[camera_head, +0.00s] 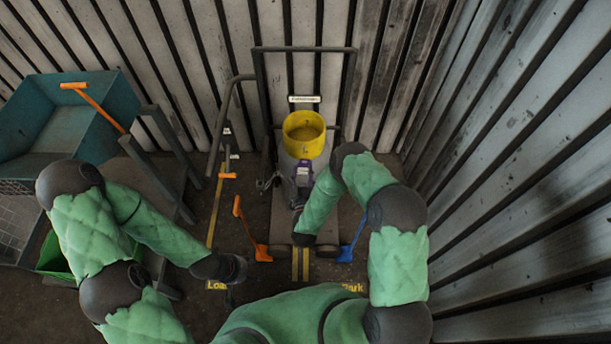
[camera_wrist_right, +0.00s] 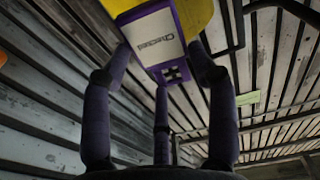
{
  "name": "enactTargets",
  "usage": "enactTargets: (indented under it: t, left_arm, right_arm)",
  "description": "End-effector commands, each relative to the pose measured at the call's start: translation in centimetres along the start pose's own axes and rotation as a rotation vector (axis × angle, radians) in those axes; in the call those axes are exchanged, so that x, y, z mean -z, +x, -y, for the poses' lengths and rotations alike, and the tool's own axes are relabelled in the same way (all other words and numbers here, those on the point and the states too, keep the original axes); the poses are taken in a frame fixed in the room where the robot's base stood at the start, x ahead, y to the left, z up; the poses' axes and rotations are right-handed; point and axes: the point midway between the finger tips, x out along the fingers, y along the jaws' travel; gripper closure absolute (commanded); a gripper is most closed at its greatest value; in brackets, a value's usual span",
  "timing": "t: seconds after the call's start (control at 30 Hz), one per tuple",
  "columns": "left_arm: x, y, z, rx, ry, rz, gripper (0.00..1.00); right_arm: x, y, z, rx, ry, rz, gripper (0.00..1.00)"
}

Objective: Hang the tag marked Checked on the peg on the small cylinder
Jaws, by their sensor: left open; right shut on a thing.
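The cylinder's yellow surface (camera_wrist_right: 205,14) is close behind the tag in the wrist view. I cannot make out the peg or whether the tag touches it. My left gripper (camera_head: 236,269) is open and empty low over the floor.
A teal bin (camera_head: 105,95) with an orange-handled tool stands at left. Orange (camera_head: 262,252) and blue (camera_head: 346,252) pieces flank the cart. Slatted walls close the back and right.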

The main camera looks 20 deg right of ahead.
Motion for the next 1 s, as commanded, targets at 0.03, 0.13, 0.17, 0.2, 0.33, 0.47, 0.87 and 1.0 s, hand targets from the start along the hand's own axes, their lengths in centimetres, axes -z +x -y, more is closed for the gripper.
enactTargets:
  t: [0.03, 0.13, 0.17, 0.2, 0.33, 0.47, 0.87, 1.0]
  left_arm:
    - [0.0, 0.1, 0.0, 0.0, 0.0, 0.0, 0.45]
    - [0.0, 0.2, 0.1, 0.0, 0.0, 0.0, 0.45]
    - [0.0, 0.3, 0.1, 0.0, 0.0, 0.0, 0.45]
    - [0.0, 0.3, 0.1, 0.0, 0.0, 0.0, 0.45]
    - [0.0, 0.5, 0.2, 0.0, 0.0, 0.0, 0.45]
    - [0.0, 0.6, 0.2, 0.0, 0.0, 0.0, 0.45]
    - [0.1, 1.3, 0.5, 0.0, 0.0, 0.0, 0.45]
    - [0.1, 1.9, 0.7, 0.0, 0.0, 0.0, 0.45]
  right_arm:
    - [-0.1, 0.3, 0.0, -0.001, 0.0, -0.001, 0.77]
    - [-0.2, 0.8, 0.0, 0.0, 0.0, 0.0, 0.77]
    - [-0.2, 0.9, 0.0, 0.0, 0.0, 0.0, 0.77]
    - [-0.2, 1.1, 0.0, -0.001, 0.0, 0.0, 0.77]
    - [-0.3, 1.8, 0.0, -0.001, 0.0, 0.0, 0.77]
    - [-0.4, 2.5, 0.0, -0.001, 0.0, 0.0, 0.77]
    - [-0.8, 4.5, 0.1, -0.001, 0.001, -0.001, 0.78]
    - [-1.2, 5.0, 0.1, -0.001, 0.001, -0.001, 0.78]
